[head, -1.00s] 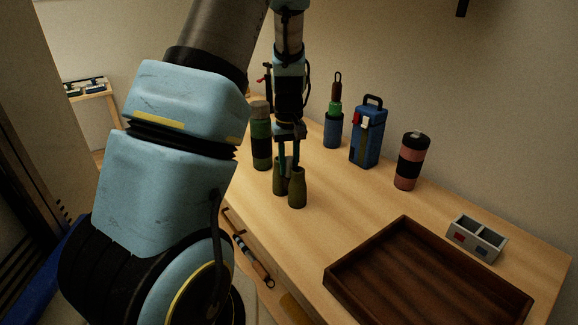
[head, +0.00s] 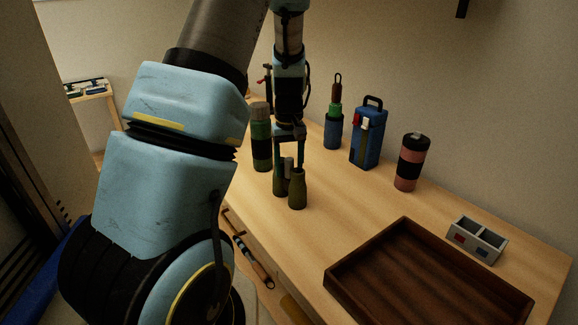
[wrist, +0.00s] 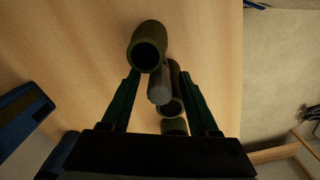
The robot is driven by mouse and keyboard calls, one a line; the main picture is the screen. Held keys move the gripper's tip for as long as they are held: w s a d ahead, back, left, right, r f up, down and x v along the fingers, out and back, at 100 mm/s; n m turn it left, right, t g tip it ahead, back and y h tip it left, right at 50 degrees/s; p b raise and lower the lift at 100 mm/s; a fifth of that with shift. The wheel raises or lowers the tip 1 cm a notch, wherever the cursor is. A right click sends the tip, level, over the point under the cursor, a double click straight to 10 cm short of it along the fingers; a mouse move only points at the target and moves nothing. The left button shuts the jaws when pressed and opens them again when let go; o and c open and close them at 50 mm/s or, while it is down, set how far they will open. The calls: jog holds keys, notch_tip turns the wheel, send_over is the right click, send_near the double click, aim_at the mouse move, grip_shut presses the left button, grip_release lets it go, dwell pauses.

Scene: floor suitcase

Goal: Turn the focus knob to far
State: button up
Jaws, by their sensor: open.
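The dark green binoculars (head: 297,190) stand upright on the wooden table, below my gripper (head: 288,165). In the wrist view their barrels (wrist: 148,42) run down the middle, with one dark round opening at the top and another lower down. The grey focus knob (wrist: 159,89) sits between the barrels; it also shows in the head view (head: 288,164). My gripper (wrist: 160,75) is open, with one finger on each side of the knob and visible gaps between. I see no marking for far on the knob.
A green bottle (head: 261,145) stands close to the left of my gripper. A blue bottle (head: 334,130), a blue handled case (head: 367,138) and a red-black canister (head: 410,162) stand behind. A brown tray (head: 375,249) and a grey two-bin box (head: 474,242) are at right.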

aim_at(289, 159)
notch_tip(289, 159, up, 11)
jog(key=shift+f+b, duration=0.1)
jog(key=shift+b, duration=0.5)
